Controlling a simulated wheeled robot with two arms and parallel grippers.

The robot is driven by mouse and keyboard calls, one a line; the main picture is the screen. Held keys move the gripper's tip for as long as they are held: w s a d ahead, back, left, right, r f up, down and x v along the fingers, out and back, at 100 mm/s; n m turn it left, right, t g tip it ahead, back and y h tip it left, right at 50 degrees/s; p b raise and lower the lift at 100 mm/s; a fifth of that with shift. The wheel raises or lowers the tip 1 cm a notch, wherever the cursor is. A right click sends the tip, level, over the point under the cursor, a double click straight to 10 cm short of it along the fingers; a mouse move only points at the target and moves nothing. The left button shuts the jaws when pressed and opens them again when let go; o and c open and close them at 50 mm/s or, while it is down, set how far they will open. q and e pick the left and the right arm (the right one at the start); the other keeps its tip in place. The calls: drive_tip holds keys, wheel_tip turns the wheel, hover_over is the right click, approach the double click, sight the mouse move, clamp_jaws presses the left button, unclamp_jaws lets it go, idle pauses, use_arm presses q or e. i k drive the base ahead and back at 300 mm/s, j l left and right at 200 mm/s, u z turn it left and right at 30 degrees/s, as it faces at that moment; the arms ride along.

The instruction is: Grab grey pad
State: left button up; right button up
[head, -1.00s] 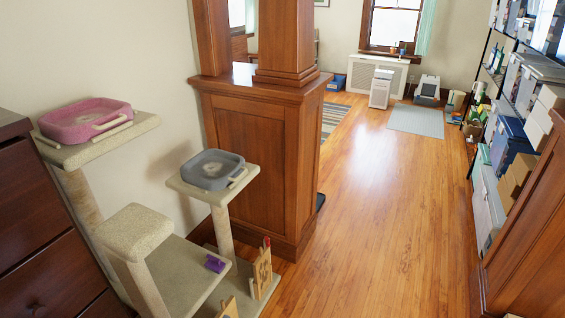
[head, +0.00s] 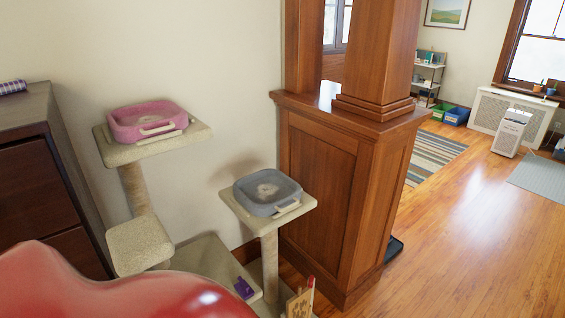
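The grey pad (head: 268,190) is a rounded square tray-like cushion with raised sides and a light handle at its front. It rests on a beige platform (head: 240,212) of the cat tree, beside the wooden pillar base. A similar pink pad (head: 148,122) sits on a higher platform to its left. Neither gripper shows in the head view.
A glossy red surface (head: 110,290) fills the lower left. A dark wooden dresser (head: 50,170) stands at the left. A purple item (head: 243,288) lies on a lower shelf. Open wooden floor (head: 440,240) lies to the right.

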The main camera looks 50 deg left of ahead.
sight(268, 192)
drive_tip(key=i+u, duration=0.45)
drive_tip(key=i+l+u, duration=0.15)
drive_tip(key=i+u, duration=0.35)
